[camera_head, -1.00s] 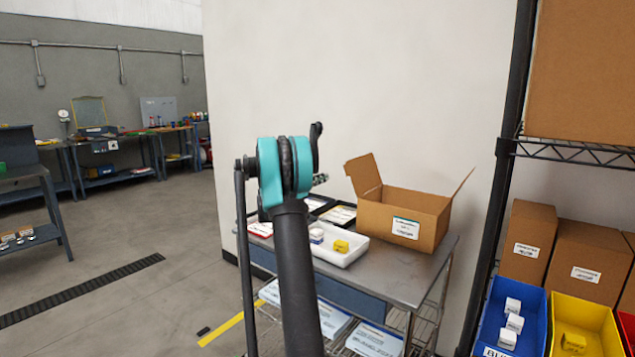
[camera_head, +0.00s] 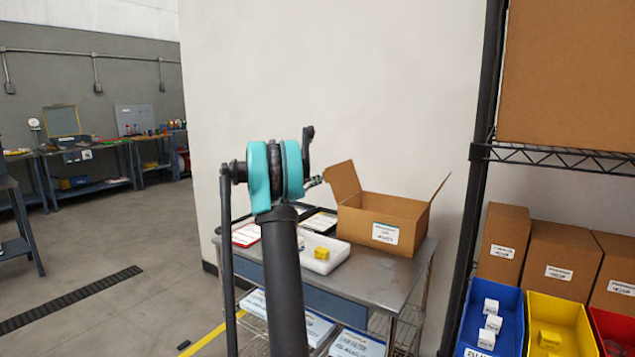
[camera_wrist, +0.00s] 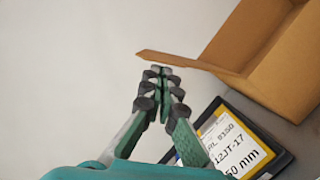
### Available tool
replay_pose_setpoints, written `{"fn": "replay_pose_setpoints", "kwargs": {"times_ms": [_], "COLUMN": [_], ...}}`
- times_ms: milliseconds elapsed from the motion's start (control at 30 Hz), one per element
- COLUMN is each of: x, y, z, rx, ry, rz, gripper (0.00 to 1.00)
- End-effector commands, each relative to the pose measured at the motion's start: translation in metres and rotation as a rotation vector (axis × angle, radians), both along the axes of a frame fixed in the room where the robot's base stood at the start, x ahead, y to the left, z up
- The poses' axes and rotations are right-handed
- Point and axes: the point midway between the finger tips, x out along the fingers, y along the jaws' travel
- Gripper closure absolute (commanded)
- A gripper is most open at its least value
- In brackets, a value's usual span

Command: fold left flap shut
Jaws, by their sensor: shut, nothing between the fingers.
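An open brown cardboard box (camera_head: 385,236) stands on a grey metal cart. Its left flap (camera_head: 342,183) stands up and leans outward to the left, and its right flap (camera_head: 440,188) leans outward to the right. My gripper (camera_wrist: 160,71) is shut and empty. In the head view my gripper (camera_head: 314,182) is mostly hidden behind my arm, just left of the left flap. I cannot tell whether it touches the flap.
The cart top (camera_head: 378,272) also holds a white tray (camera_head: 322,264) with a yellow item and dark-framed cards (camera_head: 318,222). A white wall is behind. A shelf post (camera_head: 472,200) and blue bin (camera_head: 490,318) stand at right.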

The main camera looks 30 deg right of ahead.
Motion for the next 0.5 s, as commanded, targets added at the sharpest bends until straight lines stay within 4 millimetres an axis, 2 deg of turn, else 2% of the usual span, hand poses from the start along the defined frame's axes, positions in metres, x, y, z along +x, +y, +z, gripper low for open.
{"fn": "replay_pose_setpoints", "kwargs": {"times_ms": [500], "x": [-0.014], "y": [-0.005], "z": [0.009], "rx": [0.052], "ry": [-0.124], "rz": [0.0], "gripper": [1.0]}}
